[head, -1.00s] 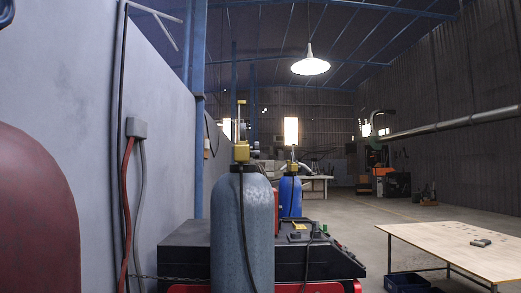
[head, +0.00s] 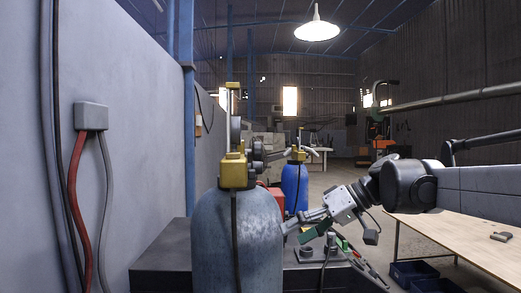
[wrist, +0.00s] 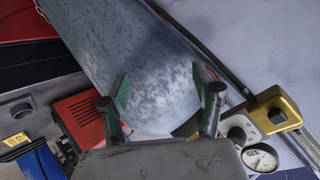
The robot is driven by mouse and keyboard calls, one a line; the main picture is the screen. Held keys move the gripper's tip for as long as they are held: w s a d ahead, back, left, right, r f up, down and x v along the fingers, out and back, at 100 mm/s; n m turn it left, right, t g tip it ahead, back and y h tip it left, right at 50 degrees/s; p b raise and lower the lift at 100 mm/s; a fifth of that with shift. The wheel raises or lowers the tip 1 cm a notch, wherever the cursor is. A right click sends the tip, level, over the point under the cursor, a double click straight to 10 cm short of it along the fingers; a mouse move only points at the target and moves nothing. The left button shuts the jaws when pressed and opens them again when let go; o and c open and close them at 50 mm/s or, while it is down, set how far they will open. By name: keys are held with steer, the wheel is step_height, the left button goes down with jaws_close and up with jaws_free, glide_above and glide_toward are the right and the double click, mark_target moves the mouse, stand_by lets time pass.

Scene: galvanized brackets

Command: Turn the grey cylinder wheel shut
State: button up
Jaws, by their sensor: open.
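The grey cylinder (head: 238,245) stands upright in the middle of the head view, with a yellow-brass valve (head: 234,170) on top. A thin upright stem and dark round parts show above and beside the valve; I cannot tell which is the wheel. My gripper (head: 298,230) is beside the cylinder's right side, below the valve. In the wrist view, my gripper (wrist: 163,88) is open, with nothing between its green-padded fingers, and the cylinder (wrist: 130,50) fills the view behind them. The brass valve (wrist: 274,108) is right of the fingers there. I cannot tell whether the fingers touch the cylinder.
A blue cylinder (head: 294,187) stands behind, to the right. A dark cart (head: 165,262) is around the grey cylinder's lower part. A wooden table (head: 470,240) is at right; a grey wall (head: 120,150) is at left. A gauge (wrist: 262,158) is near the valve.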

steer(key=w+r+n+g+y+p, duration=0.1)
steer(key=w+r+n+y+p, duration=0.2)
steer(key=w+r, duration=0.5)
steer(key=n+g+y+p, duration=0.3)
steer(key=n+y+p, duration=0.1)
steer(key=n, duration=0.1)
glide_toward(259, 153)
steer(key=w+d, duration=0.3)
steer(key=d, duration=0.1)
steer(key=a+p, duration=0.1)
steer(key=a, duration=0.3)
steer(key=a+p, duration=0.1)
steer(key=a, duration=0.4)
steer(key=s+a+p, duration=0.1)
steer(key=a, duration=0.4)
steer(key=c, duration=1.2)
